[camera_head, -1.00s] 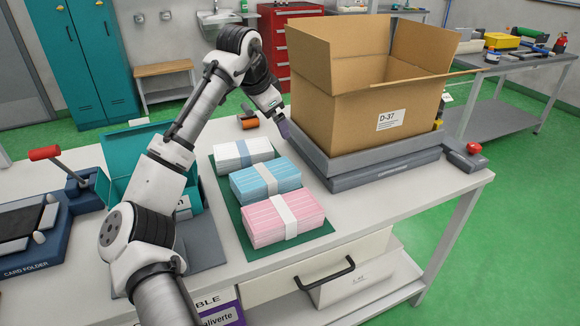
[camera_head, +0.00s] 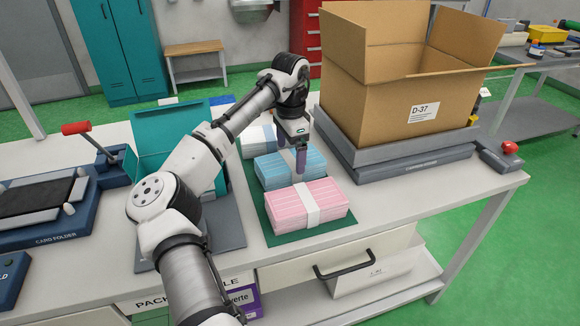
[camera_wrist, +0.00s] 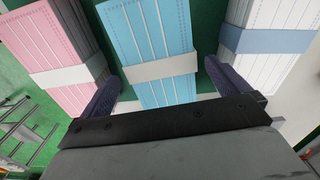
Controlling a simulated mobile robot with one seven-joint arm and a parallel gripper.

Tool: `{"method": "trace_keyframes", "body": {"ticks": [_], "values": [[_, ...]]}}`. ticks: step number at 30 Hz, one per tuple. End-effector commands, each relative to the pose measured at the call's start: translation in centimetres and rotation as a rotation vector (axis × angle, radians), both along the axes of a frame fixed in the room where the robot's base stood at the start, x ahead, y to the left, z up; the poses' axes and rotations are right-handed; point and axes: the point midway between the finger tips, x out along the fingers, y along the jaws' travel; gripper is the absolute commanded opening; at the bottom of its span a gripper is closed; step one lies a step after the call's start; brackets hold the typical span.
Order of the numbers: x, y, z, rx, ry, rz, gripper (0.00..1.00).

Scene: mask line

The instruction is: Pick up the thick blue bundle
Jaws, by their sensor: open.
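The thick blue bundle (camera_head: 273,174) lies on a green mat (camera_head: 304,236), between the pink bundle and the white bundle. It has a pale band around its middle. In the wrist view the blue bundle (camera_wrist: 157,58) lies ahead, between my two fingers. My gripper (camera_head: 300,170) points down over it, partly hiding it in the head view. The gripper is open, with one dark finger on each side of the bundle (camera_wrist: 162,92). I cannot tell whether the fingers touch it or how low they reach.
The pink bundle (camera_head: 290,208) lies in front, and the white bundle (camera_head: 251,145) behind, both close to the blue one. An open cardboard box (camera_head: 390,100) stands on a grey scale (camera_head: 395,160) at right.

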Motion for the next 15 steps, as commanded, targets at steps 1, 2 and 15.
{"method": "trace_keyframes", "body": {"ticks": [1,2,15], "values": [[-0.1,0.1,-0.6,0.002,0.002,0.001,1.0],[-0.1,0.2,-1.1,0.003,0.001,0.001,1.0],[0.0,0.1,-4.3,-0.001,-0.001,0.0,1.0]]}}
